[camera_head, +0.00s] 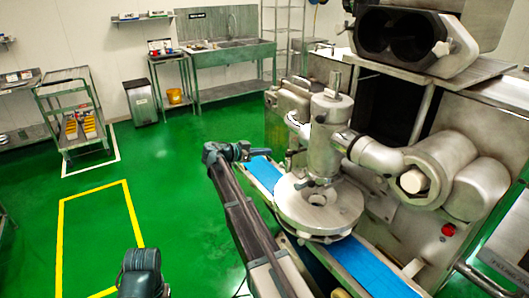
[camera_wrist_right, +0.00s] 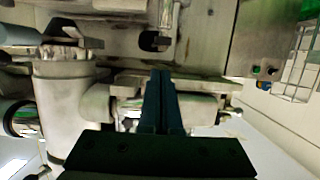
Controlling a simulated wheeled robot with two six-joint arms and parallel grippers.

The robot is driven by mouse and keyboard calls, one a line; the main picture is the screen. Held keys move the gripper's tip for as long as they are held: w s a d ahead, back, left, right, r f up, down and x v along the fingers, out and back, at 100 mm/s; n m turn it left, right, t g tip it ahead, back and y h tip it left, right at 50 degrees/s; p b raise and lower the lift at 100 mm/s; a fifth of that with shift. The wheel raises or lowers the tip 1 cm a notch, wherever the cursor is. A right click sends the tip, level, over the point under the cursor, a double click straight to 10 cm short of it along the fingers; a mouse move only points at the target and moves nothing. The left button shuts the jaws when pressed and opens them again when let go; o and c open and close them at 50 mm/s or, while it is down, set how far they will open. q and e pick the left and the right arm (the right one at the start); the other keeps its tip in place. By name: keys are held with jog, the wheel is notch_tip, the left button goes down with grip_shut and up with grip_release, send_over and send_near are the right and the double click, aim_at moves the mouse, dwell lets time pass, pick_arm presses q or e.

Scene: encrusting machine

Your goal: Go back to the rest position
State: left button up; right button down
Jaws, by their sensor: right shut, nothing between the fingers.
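My right arm reaches up from the bottom of the head view, and its gripper (camera_head: 262,153) points right toward the encrusting machine (camera_head: 322,140), beside the blue conveyor belt (camera_head: 265,172). In the right wrist view the two dark fingers of this gripper (camera_wrist_right: 163,75) lie together, shut and empty, in front of the metal machine parts. I cannot tell from these views how close the fingertips are to the machine. A dark joint of mine shows at the bottom of the head view. My left gripper is not in view.
The machine's round metal disc (camera_head: 318,203) and thick side arm (camera_head: 375,155) stand right of my right arm. A wheeled rack (camera_head: 82,110), a bin (camera_head: 141,101) and a sink table (camera_head: 232,53) stand farther back. The green floor (camera_head: 165,170) on the left is clear.

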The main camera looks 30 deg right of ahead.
jog(key=shift+a, duration=0.1)
jog(key=s+a+f+n+y, duration=0.4)
jog(key=s+a+n, duration=0.3)
jog(key=s+a, duration=0.4)
jog(key=s+a+f+n+y, duration=0.5)
jog(key=s+a+f+n, duration=0.1)
jog(key=s+a, duration=0.6)
jog(key=s+a+f+n+g+y, duration=0.1)
jog(key=s+a+f+n+y, duration=0.3)
jog(key=s+a+n, duration=0.4)
jog(key=s+a+f, duration=0.1)
jog(key=s+a, duration=0.3)
jog(key=a, duration=0.3)
jog(key=shift+f, duration=0.25)
jog(key=shift+s, duration=0.1)
